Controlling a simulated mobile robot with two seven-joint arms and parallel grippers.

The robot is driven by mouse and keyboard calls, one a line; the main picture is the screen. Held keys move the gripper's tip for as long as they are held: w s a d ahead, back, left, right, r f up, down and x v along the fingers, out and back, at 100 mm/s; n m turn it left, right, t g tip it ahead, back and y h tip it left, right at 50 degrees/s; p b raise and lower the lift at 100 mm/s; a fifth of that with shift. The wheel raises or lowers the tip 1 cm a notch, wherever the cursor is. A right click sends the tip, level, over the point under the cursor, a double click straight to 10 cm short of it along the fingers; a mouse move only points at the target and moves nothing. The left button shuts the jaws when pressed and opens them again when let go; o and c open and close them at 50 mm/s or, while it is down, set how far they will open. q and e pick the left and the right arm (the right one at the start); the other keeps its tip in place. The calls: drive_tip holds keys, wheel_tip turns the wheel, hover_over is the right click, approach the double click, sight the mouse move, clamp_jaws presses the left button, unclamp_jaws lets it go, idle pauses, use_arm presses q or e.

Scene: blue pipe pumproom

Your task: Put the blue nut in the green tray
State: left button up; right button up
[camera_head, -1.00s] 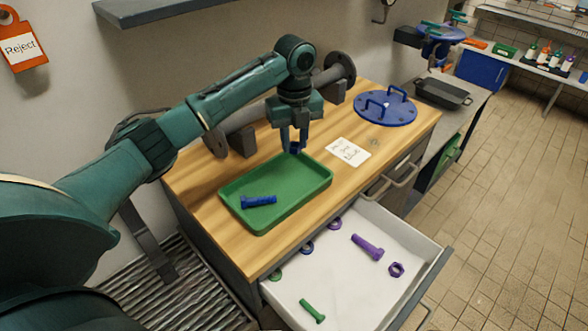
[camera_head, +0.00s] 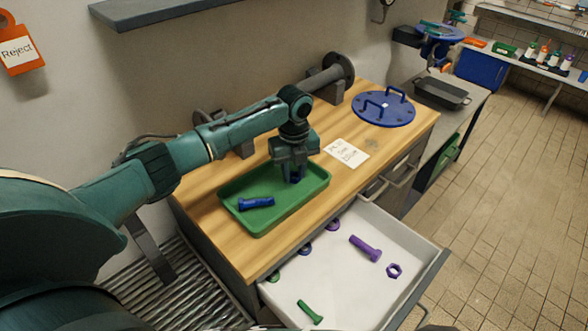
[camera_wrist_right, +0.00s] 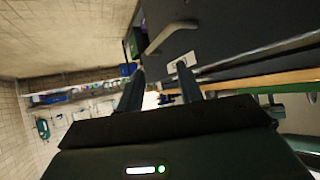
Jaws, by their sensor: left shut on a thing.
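The green tray (camera_head: 312,191) sits on the wooden worktop. A blue bolt (camera_head: 257,203) lies in its left part. My left gripper (camera_head: 294,177) is over the right part of the tray, pointing down, shut on a small blue piece at its fingertips, which looks like the blue nut (camera_head: 295,180). The fingers hide most of it, and I cannot tell whether it touches the tray floor. My right gripper (camera_wrist_right: 160,78) shows in the right wrist view with its two fingers apart and nothing between them.
The open white drawer (camera_head: 335,280) below holds a purple bolt (camera_head: 365,248), a purple nut (camera_head: 394,271), a green bolt (camera_head: 310,312) and several rings near its back edge. A note card (camera_head: 346,153) and a blue flange cover (camera_head: 383,109) lie right of the tray.

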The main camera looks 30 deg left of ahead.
sight(294, 175)
use_arm(q)
drive_tip(key=o, duration=0.5)
drive_tip(key=shift+f, duration=0.15)
drive_tip(key=o, duration=0.5)
wheel_tip(294, 175, up, 12)
drive_tip(key=shift+r, duration=0.2)
